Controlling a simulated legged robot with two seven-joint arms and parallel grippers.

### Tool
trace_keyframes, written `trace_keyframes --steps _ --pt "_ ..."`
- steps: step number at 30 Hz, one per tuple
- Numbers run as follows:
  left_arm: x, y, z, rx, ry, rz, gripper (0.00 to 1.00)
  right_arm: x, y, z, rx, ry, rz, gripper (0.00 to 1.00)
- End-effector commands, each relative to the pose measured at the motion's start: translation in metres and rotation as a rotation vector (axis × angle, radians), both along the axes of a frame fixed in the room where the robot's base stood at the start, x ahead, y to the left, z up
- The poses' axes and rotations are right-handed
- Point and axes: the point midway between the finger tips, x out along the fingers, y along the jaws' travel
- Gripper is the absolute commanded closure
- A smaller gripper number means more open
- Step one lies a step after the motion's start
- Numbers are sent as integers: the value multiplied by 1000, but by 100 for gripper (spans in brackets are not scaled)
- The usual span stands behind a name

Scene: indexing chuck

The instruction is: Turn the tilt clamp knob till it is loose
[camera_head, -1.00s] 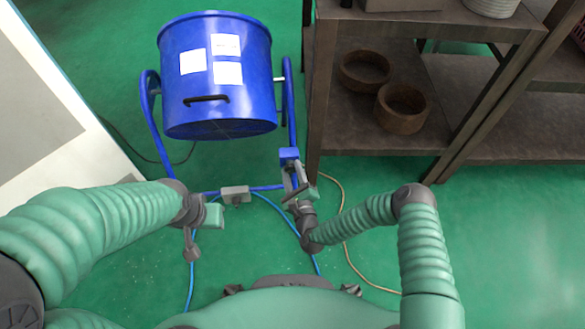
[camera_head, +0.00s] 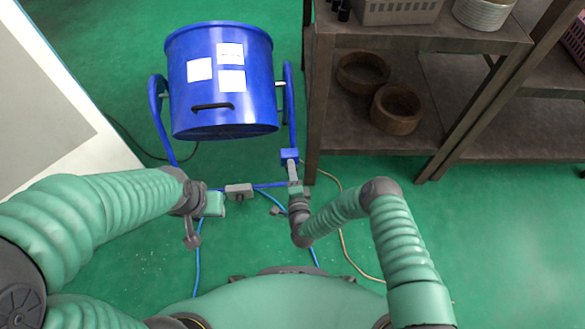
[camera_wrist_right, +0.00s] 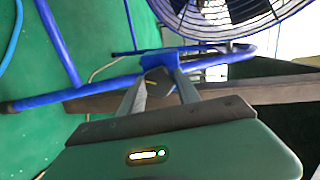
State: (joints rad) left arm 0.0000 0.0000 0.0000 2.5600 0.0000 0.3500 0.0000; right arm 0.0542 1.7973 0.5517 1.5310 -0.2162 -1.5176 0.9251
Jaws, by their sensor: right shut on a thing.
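A blue drum fan (camera_head: 222,85) stands on a blue tubular frame, and its grille (camera_wrist_right: 225,15) shows in the right wrist view. A blue bracket (camera_head: 290,155) sits on the right side of the frame, at the tip of my right gripper (camera_head: 292,167). My right gripper is shut on this knob; the head view hides the knob behind the fingers. My left gripper (camera_head: 213,204) hangs left of the frame's lower bar, apart from the knob; its jaws are unclear.
A brown shelf (camera_head: 420,43) with wooden rings (camera_head: 396,108) stands close on the right of the fan. A grey box (camera_head: 239,190) sits on the lower bar. Cables run over the green floor. A white-edged surface (camera_head: 70,110) is at the left.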

Motion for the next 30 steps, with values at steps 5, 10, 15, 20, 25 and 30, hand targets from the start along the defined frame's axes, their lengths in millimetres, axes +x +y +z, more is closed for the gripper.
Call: trace_keyframes --steps 5,10,15,20,25,30 --pt "0 0 11 0 0 0 64 -3 6 0 -165 -11 14 100" --pt "0 0 17 0 0 0 64 -3 7 -2 -324 -30 15 100" --pt "0 0 21 0 0 0 64 -3 6 -3 -472 -46 14 100" --pt "0 0 24 0 0 0 64 -4 7 -4 -590 -60 16 100" --pt "0 0 25 0 0 0 64 -4 6 -5 -683 -70 16 100" --pt "0 0 26 0 0 0 64 -4 6 -6 -739 -75 15 100"
